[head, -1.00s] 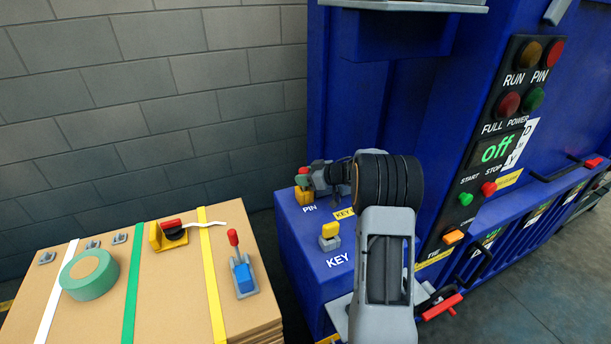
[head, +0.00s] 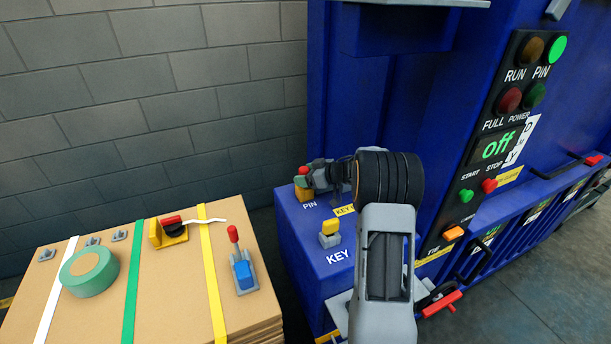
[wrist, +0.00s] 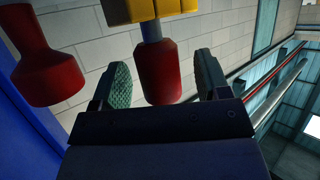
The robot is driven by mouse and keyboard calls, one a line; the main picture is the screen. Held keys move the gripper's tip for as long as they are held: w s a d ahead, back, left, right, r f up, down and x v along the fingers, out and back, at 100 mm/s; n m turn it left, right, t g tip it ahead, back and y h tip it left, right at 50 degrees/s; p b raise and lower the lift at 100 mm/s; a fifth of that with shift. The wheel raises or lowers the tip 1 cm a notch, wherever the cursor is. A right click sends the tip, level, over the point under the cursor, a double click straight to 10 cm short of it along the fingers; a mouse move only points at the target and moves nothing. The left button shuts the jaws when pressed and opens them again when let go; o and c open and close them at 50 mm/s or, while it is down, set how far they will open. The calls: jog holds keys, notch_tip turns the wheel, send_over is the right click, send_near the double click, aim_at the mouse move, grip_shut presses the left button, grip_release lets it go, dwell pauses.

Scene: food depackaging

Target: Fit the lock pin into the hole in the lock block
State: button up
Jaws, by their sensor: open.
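The lock pin's red knob (wrist: 159,72) stands between the two open fingers of my gripper (wrist: 163,84) in the wrist view, with a gap on both sides. How deep the shaft sits is hidden.
The PIN lamp (head: 557,49) on the panel is green. A cardboard stack (head: 180,285) at left carries green tape (head: 88,285) and a red-handled blue tool (head: 243,272).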

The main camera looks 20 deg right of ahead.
jog(key=b+v, duration=0.2)
jog(key=v, duration=1.1)
jog(key=shift+s+d+r, duration=0.15)
jog(key=shift+d, duration=0.05)
